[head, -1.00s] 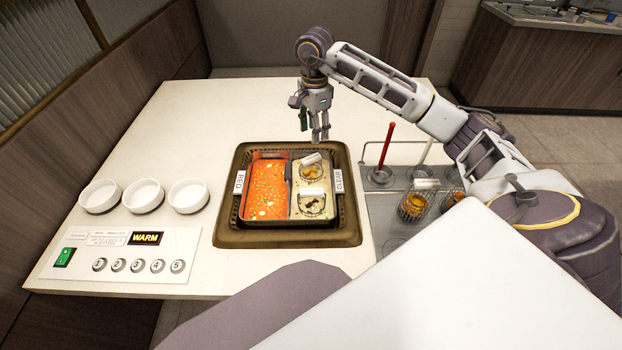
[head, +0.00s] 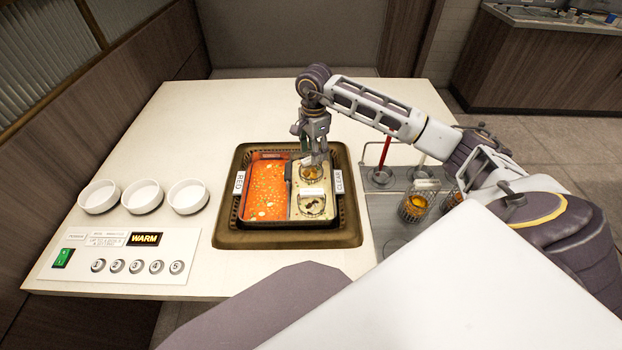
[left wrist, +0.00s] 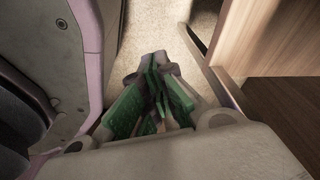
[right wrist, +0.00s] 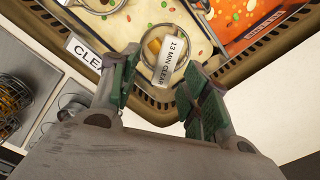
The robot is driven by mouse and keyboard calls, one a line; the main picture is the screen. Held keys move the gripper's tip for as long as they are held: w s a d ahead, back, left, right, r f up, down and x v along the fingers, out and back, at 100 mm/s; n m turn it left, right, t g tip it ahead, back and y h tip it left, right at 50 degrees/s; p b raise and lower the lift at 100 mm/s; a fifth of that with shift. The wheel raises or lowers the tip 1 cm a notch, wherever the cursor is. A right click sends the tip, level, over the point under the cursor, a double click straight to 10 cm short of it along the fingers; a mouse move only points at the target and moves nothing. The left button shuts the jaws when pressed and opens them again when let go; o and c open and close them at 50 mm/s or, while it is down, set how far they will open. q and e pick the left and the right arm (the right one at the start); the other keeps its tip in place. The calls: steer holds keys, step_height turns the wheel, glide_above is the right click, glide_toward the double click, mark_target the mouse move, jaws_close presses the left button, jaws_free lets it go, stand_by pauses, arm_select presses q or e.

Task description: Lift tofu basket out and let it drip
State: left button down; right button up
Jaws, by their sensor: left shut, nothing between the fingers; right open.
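A round wire basket with golden, tofu-like cubes (head: 311,174) sits in the pale broth of the clear well, at its far end. In the right wrist view the basket (right wrist: 153,46) carries a white tag (right wrist: 172,62) reading "13 MIN CLEAR". My right gripper (head: 314,160) is open just above this basket, fingers pointing down and partly hiding it. In the right wrist view its fingers (right wrist: 160,90) stand apart around the tag's near end, with no visible grip. My left gripper (left wrist: 158,95) is shut and empty, away from the pot.
A second tagged basket with dark pieces (head: 312,206) sits nearer in the clear well. The red broth (head: 264,188) lies left of the divider. More baskets (head: 414,207) stand on the metal tray (head: 385,217) at right. Three white bowls (head: 143,196) and a control panel (head: 120,255) are at left.

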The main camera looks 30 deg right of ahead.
mark_target(305, 162)
arm_select(q)
steer(key=shift+s+d+f, duration=0.1)
steer(key=shift+s, duration=0.45)
arm_select(e)
steer(key=shift+f, duration=0.2)
steer(key=shift+w+a+f, duration=0.15)
steer(key=shift+f, duration=0.6)
steer(key=f, duration=0.2)
steer(key=shift+w+a+f, duration=0.1)
steer(key=shift+w+f, duration=0.1)
steer(key=shift+f, duration=0.5)
arm_select(q)
steer(key=shift+w+d+r, duration=0.1)
steer(key=shift+w+r, duration=0.05)
steer(key=shift+w, duration=0.4)
steer(key=shift+w+d+r, duration=0.1)
steer(key=shift+w+r, duration=0.05)
steer(key=shift+w, duration=0.35)
arm_select(e)
steer(key=shift+f, duration=0.1)
arm_select(q)
steer(key=shift+s+a, duration=0.1)
steer(key=shift+s, duration=0.05)
